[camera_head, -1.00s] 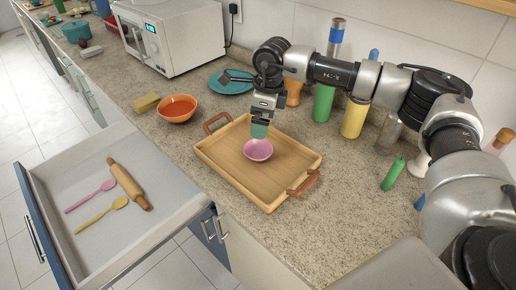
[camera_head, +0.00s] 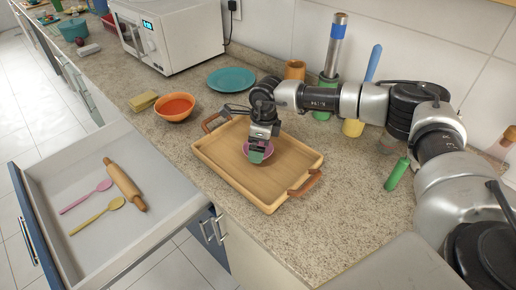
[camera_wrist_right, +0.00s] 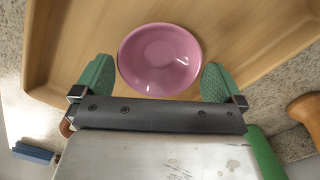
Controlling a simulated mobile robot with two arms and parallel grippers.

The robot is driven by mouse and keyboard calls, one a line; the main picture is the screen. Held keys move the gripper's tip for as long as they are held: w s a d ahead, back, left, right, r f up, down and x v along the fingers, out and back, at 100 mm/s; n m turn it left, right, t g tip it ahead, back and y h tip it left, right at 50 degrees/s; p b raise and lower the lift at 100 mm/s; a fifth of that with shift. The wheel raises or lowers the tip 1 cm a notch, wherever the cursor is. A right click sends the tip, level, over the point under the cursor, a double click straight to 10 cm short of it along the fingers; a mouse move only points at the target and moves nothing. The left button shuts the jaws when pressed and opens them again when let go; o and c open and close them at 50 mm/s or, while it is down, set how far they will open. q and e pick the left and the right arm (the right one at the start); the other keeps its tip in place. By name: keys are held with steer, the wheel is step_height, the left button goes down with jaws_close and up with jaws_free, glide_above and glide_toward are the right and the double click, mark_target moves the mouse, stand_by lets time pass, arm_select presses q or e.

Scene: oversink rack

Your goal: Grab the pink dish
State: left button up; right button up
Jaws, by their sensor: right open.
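The pink dish (camera_wrist_right: 160,58) is a small round bowl, upright on the wooden tray. In the head view the pink dish (camera_head: 268,150) is largely hidden behind my right gripper (camera_head: 257,155), which is low over the tray. In the right wrist view my right gripper (camera_wrist_right: 157,82) is open, with one green fingertip on each side of the dish's near part. I cannot tell whether the fingers touch the rim. The wooden tray (camera_head: 222,165) lies on the counter. My left gripper is not in view.
An open drawer (camera_head: 150,165) at left holds a rolling pin (camera_head: 125,183) and two spoons. An orange bowl (camera_head: 175,107), a yellow sponge (camera_head: 142,101) and a teal plate (camera_head: 231,80) sit behind the tray. A green cylinder (camera_head: 397,173) is right of the tray.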

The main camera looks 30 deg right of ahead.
steer(key=shift+w+a+f, duration=0.1)
steer(key=shift+f, duration=1)
steer(key=c, duration=0.8)
steer(key=shift+r, duration=0.1)
